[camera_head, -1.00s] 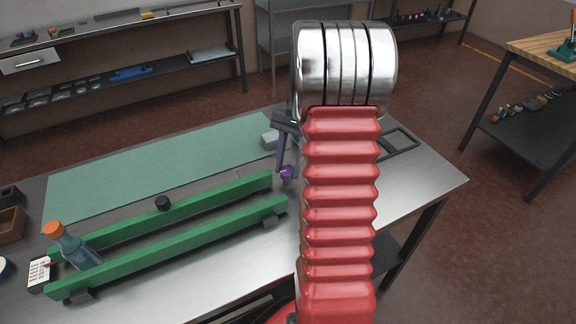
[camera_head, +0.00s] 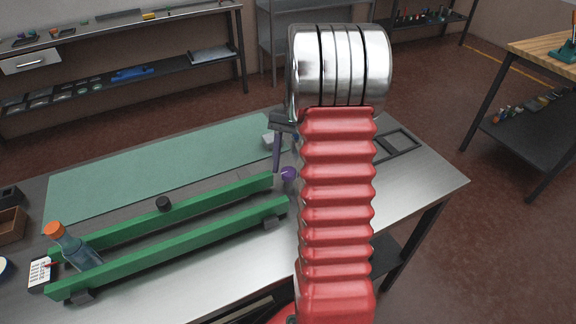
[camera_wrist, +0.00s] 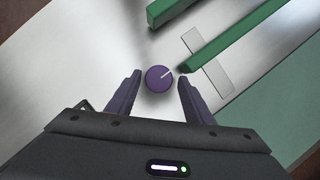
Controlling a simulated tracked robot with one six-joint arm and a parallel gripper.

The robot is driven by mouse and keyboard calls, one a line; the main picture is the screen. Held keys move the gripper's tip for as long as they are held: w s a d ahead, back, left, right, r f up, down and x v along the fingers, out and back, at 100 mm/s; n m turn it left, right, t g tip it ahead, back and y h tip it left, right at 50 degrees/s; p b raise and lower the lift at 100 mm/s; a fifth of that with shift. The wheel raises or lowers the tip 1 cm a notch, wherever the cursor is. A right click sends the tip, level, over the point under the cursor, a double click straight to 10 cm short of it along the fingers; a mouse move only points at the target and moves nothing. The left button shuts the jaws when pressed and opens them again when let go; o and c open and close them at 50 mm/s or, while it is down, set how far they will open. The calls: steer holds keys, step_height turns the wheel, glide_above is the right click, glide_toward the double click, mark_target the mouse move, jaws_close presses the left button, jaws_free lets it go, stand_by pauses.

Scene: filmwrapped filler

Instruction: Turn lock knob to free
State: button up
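The lock knob is a round purple knob (camera_wrist: 159,78) with a pale pointer line aimed up and to the right in the wrist view. In the head view the knob (camera_head: 288,173) shows just left of my red arm, by the right end of the green rails. My gripper (camera_wrist: 158,82) is open, with one purple finger on each side of the knob and gaps between them and it. In the head view one finger of my gripper (camera_head: 277,152) shows left of the arm; the rest is hidden behind the arm.
Two green rails, a rear one (camera_head: 170,215) and a front one (camera_head: 180,248), lie on the metal bench. A green mat (camera_head: 150,165) lies behind. A dark tray (camera_head: 398,143) is right of my arm.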

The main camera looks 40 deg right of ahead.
steer(key=shift+o, duration=0.5)
steer(key=v, duration=1.3)
steer(key=shift+d+r, duration=0.2)
steer(key=shift+r, duration=0.1)
steer(key=shift+w, duration=0.1)
